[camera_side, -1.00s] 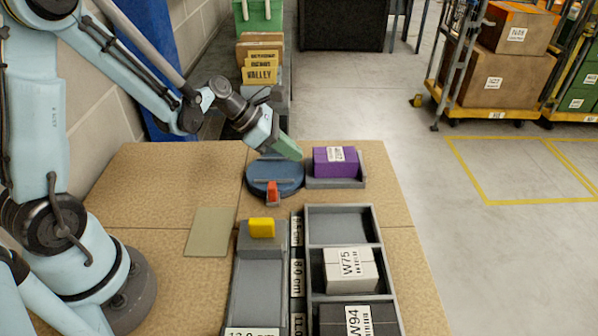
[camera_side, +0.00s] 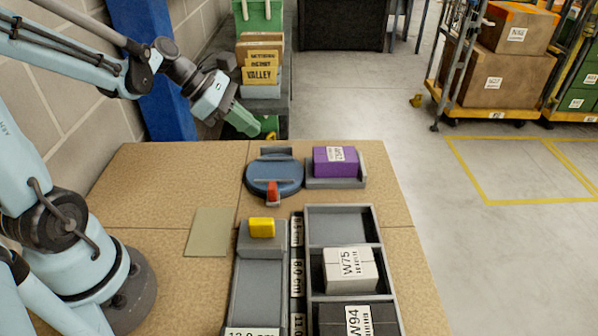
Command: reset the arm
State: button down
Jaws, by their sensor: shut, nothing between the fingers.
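My gripper (camera_side: 250,126) has green fingers that are shut with nothing between them. It hangs in the air beyond the back edge of the tan table (camera_side: 165,190), up and to the left of the round blue turntable (camera_side: 262,178). The turntable has a red tab at its front and a grey bracket at its back, and no box sits on it. A purple box (camera_side: 330,161) rests in a grey holder to its right.
A grey slide with a yellow block (camera_side: 262,228) stands in front of the turntable. Right of it, a compartment rack (camera_side: 340,210) holds a white box (camera_side: 350,270) and a dark box (camera_side: 358,320). A flat olive pad (camera_side: 209,232) lies left. Loaded carts stand far right.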

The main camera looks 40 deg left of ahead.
jog(key=s+d+m+y, duration=0.2)
jog(key=s+m+y, duration=0.1)
jog(key=m, duration=0.9)
jog(key=s+d+r+m+t+y, duration=0.1)
jog(key=s+d+m+y, duration=0.1)
jog(key=m, duration=1.1)
jog(key=shift+s+d+r+m+y, duration=0.35)
jog(key=shift+s+d, duration=0.2)
jog(key=shift+s, duration=0.3)
